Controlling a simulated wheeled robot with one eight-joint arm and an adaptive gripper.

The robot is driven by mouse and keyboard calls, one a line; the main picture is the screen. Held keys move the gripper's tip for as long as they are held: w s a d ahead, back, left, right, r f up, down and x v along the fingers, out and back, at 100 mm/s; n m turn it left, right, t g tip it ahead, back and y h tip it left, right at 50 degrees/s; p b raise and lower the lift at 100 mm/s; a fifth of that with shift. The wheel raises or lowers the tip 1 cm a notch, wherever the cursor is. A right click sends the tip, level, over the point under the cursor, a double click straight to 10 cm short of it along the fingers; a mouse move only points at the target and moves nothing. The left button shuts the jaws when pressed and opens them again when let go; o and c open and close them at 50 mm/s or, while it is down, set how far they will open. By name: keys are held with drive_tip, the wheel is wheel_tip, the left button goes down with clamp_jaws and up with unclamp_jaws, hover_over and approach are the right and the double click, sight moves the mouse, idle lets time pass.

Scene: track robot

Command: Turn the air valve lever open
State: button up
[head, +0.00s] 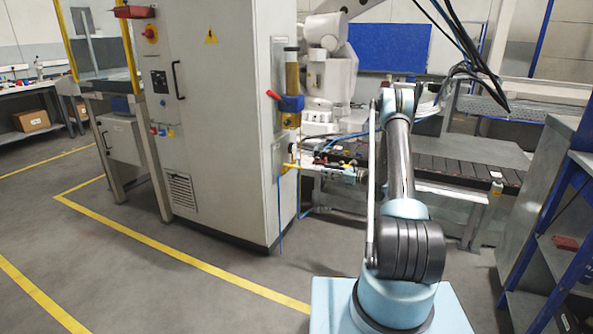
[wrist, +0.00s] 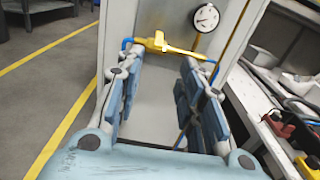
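The yellow air valve (wrist: 158,42) with its yellow lever (wrist: 190,51) is ahead of my gripper in the wrist view, on the pale cabinet side. The lever stretches to the right, roughly in line with the blue air line. In the head view the yellow valve part (head: 289,166) shows small at the cabinet's right side. My gripper (wrist: 160,62) is open and empty, with its padded fingers apart on either side below the valve. The lever appears just beyond the fingertips, and I see no contact. In the head view my gripper (head: 315,170) points left toward the valve, its fingers small.
A round pressure gauge (wrist: 207,18) sits above and right of the valve. The grey cabinet (head: 222,130) carries a red-handled blue unit (head: 291,103) above the valve. A conveyor (head: 460,172) runs behind my arm. Open floor (head: 150,275) lies to the front left.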

approach(293, 166)
drive_tip(key=x, duration=0.4)
drive_tip(key=w+x, duration=0.1)
drive_tip(key=x, duration=0.3)
drive_tip(key=shift+d+f, duration=0.1)
drive_tip(key=shift+d, duration=0.1)
